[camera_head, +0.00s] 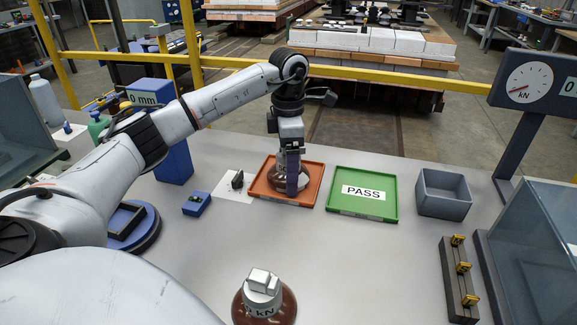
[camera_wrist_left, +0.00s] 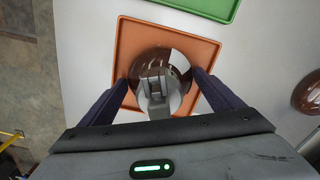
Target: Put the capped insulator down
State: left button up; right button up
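The capped insulator (camera_head: 275,178), a dark brown disc with a grey metal cap, is upright at the orange tray (camera_head: 257,187). The left wrist view shows its cap (camera_wrist_left: 154,88) between my fingers, over the orange tray (camera_wrist_left: 205,48). My left gripper (camera_head: 292,190) points straight down, one finger in front of the disc. Its fingertips (camera_wrist_left: 160,78) appear to meet the disc's opposite edges, clear of the cap. Whether the disc's underside touches the tray is hidden. My right gripper is not in view.
A green PASS tray (camera_head: 362,208) lies just right of the orange one, with a grey bin (camera_head: 443,195) beyond. Another capped insulator (camera_head: 262,300) stands at the front. A blue block (camera_head: 196,204) and a white sheet (camera_head: 228,193) lie left. The table middle is clear.

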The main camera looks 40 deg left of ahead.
pick_arm(q)
notch_tip(320, 180, up, 12)
jog(key=shift+r+p, duration=0.2)
jog(key=shift+p, duration=0.7)
dwell(1.0)
